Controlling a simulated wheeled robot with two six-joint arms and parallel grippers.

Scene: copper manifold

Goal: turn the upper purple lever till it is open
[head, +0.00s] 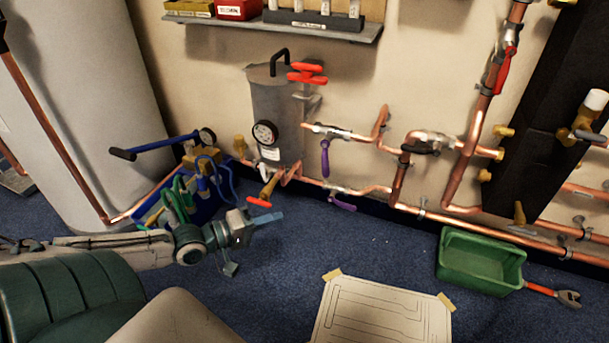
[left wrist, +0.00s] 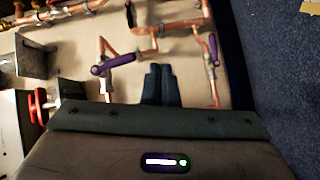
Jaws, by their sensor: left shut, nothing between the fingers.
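The upper purple lever (head: 325,158) hangs straight down from its valve on the upper copper pipe, across the pipe's line. It also shows in the left wrist view (left wrist: 114,64), left of my fingertips. A lower purple lever (head: 342,203) slants along the lower pipe; the left wrist view shows it too (left wrist: 213,48). My left gripper (head: 268,218) is shut and empty, over the floor to the lower left of both levers in the head view. Its blue fingers (left wrist: 160,84) lie together in the left wrist view, apart from either lever. My right gripper is not in view.
A grey tank (head: 277,115) with a gauge and red handle (head: 307,73) stands left of the levers. A blue pump (head: 203,170) is behind my left arm. A green bin (head: 480,262) and a paper sheet (head: 382,315) lie on the blue carpet.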

